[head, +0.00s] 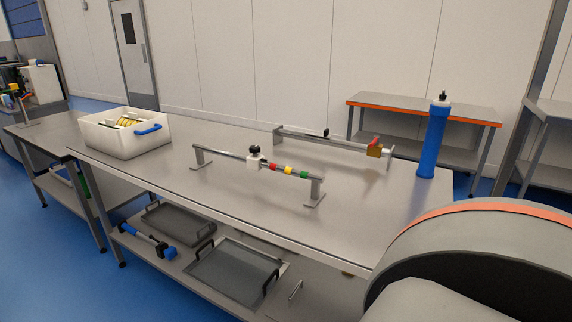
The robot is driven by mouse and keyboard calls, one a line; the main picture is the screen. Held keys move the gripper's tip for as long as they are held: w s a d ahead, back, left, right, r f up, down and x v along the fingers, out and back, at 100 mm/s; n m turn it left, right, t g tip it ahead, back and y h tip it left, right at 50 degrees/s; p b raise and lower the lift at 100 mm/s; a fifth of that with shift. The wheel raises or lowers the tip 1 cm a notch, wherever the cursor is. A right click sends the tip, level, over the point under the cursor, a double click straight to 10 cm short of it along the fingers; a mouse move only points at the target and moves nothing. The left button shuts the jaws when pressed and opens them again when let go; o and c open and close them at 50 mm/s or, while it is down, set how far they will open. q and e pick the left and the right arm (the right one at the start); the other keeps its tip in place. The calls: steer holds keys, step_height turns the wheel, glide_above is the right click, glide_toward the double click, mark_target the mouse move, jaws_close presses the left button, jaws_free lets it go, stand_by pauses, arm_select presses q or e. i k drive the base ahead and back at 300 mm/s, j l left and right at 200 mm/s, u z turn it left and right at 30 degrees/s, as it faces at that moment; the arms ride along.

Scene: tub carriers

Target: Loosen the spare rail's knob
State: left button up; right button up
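Two metal rails stand on the steel table (250,215). The front rail (228,156) carries a white slider (254,162) with a black knob (255,150) on top, and red, yellow and green bands to its right. The back rail (300,133) has a small black knob (326,132) near its middle and a brass block with a red part (374,149) near its right end. Nothing visible marks which rail is the spare. I cannot tell whether either knob is tight. Neither of my grippers is in view.
A white tub (122,143) with a blue handle stands at the table's left, holding yellow items. A blue cylinder (434,143) stands upright at the right. Grey trays (235,270) lie on the lower shelf. The tabletop in front of the front rail is clear.

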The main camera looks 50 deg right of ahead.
mark_target(255, 149)
steer(key=z, duration=1.35)
